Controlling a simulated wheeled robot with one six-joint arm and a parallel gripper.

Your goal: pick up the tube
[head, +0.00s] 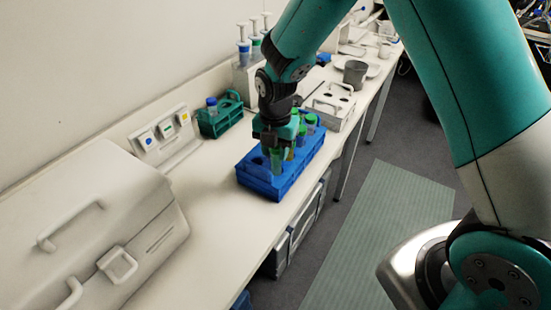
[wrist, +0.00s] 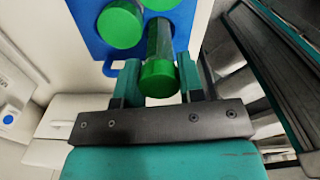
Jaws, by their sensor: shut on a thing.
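A green-capped tube (wrist: 159,77) is between the two fingers of my gripper (wrist: 160,82) in the wrist view, with its body pointing away toward the blue rack (wrist: 96,41). My gripper (head: 276,155) is shut on it. In the head view my gripper hangs over the near left part of the blue rack (head: 275,188), and the tube (head: 276,162) shows just below the fingers. Its lower end is hidden by the rack, so I cannot tell how deep it sits. Other green-capped tubes (wrist: 120,26) stand in the rack beside it.
A green rack (head: 221,118) with a blue-capped tube stands at the back left of the bench. A white machine with handles (head: 85,235) fills the near left. A white carrier (head: 333,104) and a grey cup (head: 355,73) stand beyond the blue rack.

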